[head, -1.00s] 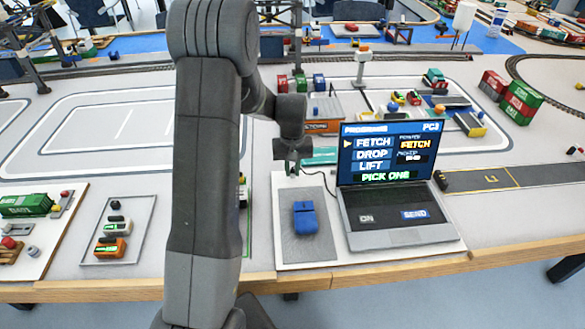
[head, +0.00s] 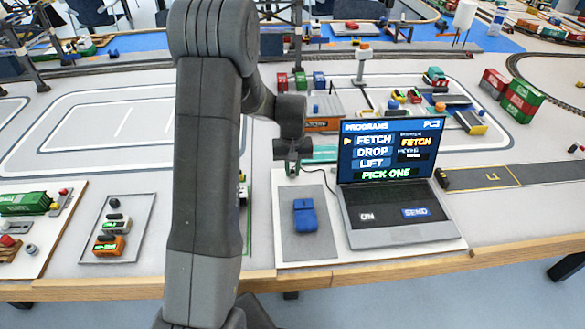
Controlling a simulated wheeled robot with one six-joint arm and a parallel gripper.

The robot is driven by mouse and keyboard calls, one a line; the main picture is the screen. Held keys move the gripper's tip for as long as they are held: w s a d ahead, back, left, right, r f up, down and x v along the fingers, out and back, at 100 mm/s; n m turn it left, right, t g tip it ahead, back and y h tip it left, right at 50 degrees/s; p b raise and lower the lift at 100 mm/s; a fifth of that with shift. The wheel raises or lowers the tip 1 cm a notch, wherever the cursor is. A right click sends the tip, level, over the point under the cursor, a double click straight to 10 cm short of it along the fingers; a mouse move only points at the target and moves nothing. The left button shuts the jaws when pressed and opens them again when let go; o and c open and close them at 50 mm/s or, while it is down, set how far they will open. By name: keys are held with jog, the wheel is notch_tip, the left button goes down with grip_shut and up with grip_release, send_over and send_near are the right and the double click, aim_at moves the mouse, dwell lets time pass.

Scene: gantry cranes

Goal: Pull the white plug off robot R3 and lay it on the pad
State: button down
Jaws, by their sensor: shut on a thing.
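My gripper (head: 292,168) points down above the back of the grey pad (head: 308,248), beside the laptop. It is shut on a small pale thing at the end of a dark cable, which looks like the white plug (head: 292,173); the jaws hide most of it. A blue toy robot (head: 305,216) sits on the grey pad, in front of and apart from my gripper. I cannot read any R3 label on it. The dark cable (head: 320,178) curves from the gripper towards the laptop.
The laptop (head: 400,190) stands open just right of the pad, showing FETCH, DROP, LIFT and PICK ONE. A tray (head: 133,250) with small toy robots lies to the left. Toy vehicles and containers (head: 520,102) stand behind and to the right. The table's front edge (head: 400,268) is near.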

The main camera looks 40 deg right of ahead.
aim_at(292, 170)
jog(key=shift+f, duration=0.1)
jog(key=c, duration=1.3)
grip_release()
notch_tip(292, 170, up, 14)
jog(key=shift+f, duration=0.2)
notch_tip(292, 170, down, 14)
jog(key=shift+r, duration=0.35)
jog(key=shift+r, duration=0.1)
